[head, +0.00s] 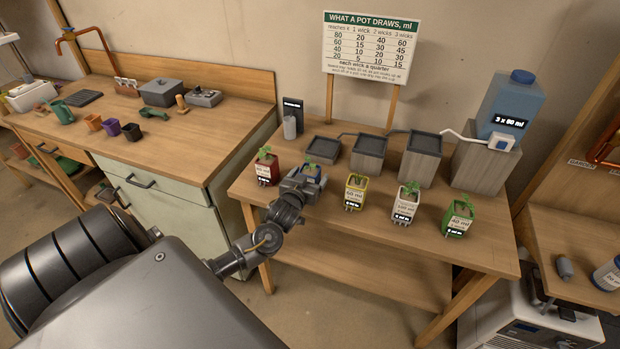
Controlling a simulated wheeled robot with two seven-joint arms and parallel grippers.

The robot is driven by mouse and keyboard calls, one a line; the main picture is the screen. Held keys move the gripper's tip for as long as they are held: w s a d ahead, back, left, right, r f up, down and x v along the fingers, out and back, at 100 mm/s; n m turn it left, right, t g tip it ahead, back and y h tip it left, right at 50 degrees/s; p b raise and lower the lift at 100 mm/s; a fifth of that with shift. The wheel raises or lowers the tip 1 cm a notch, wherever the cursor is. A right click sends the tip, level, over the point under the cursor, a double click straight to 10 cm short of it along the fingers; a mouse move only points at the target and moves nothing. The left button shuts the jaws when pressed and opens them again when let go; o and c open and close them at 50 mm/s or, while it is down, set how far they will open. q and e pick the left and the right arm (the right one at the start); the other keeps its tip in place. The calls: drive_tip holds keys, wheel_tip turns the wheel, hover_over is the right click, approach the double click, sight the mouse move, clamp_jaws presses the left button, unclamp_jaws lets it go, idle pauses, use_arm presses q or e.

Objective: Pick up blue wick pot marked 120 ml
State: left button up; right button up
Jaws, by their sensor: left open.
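The blue wick pot (314,169) stands on the wooden table, second from the left in a row of small potted seedlings. Its label is mostly hidden, so I cannot read its marking. My left gripper (305,183) is open at the front of the blue pot and covers much of it. I cannot tell whether the fingers are around the pot or only before it. My right gripper is out of view.
A red pot (266,170) stands close on the left; yellow (355,192), white (406,203) and green (459,217) pots stand to the right. Behind are grey trays on wooden blocks (368,158) and a blue water tank (512,100). A chart sign (370,48) stands at the back.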

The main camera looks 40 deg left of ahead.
use_arm(q)
drive_tip(key=shift+w+a, duration=0.1)
drive_tip(key=shift+w, duration=0.3)
drive_tip(key=shift+c, duration=1.1)
drive_tip(key=c, duration=1)
drive_tip(key=shift+o, duration=0.2)
